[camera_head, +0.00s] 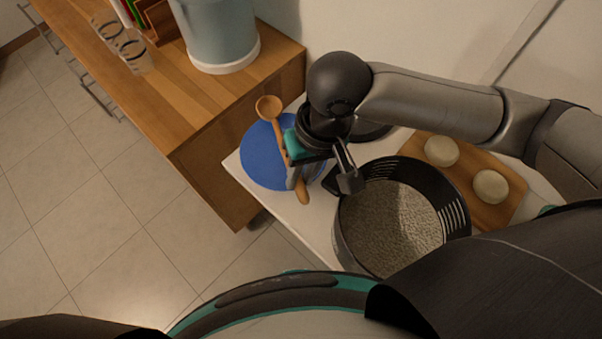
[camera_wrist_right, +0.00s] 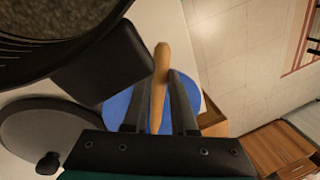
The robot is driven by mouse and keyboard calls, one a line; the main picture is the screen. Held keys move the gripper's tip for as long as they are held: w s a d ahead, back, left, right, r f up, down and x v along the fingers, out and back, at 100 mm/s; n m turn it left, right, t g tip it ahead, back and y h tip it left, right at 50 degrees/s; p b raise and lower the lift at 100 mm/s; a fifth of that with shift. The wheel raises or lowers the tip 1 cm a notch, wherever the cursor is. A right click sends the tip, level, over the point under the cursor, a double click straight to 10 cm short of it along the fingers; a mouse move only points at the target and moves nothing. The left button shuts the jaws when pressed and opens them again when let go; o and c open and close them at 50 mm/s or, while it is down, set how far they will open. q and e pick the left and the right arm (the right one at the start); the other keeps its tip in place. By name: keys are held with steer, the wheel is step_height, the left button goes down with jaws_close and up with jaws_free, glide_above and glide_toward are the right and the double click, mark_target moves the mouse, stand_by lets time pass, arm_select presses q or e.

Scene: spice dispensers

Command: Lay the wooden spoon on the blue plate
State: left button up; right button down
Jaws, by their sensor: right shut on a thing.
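The wooden spoon (camera_head: 278,128) has a round bowl at its upper left end and a handle that runs down to the lower right. My right gripper (camera_head: 297,174) is shut on the spoon over the blue plate (camera_head: 257,157). In the right wrist view the spoon handle (camera_wrist_right: 161,75) sits between the two fingers (camera_wrist_right: 158,104), with the blue plate (camera_wrist_right: 118,105) behind it. I cannot tell whether the spoon touches the plate. My gripper hides the plate's right part. My left gripper is not in view.
A black-rimmed pan of grains (camera_head: 390,225) stands right of the plate. A wooden board (camera_head: 462,190) with two pale round pieces lies further right. A wooden cabinet (camera_head: 215,110) carrying a blue-grey container (camera_head: 216,30) stands beyond the plate. The white counter (camera_head: 315,222) has a narrow bare strip.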

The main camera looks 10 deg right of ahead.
steer(key=c, duration=0.7)
jaws_free()
steer(key=r+p, duration=0.1)
steer(key=r, duration=0.3)
steer(key=d+r+p, duration=0.1)
steer(key=r+p, duration=0.1)
steer(key=r, duration=0.2)
steer(key=d+r+p, duration=0.1)
steer(key=r, duration=0.3)
steer(key=shift+w+d, duration=0.15)
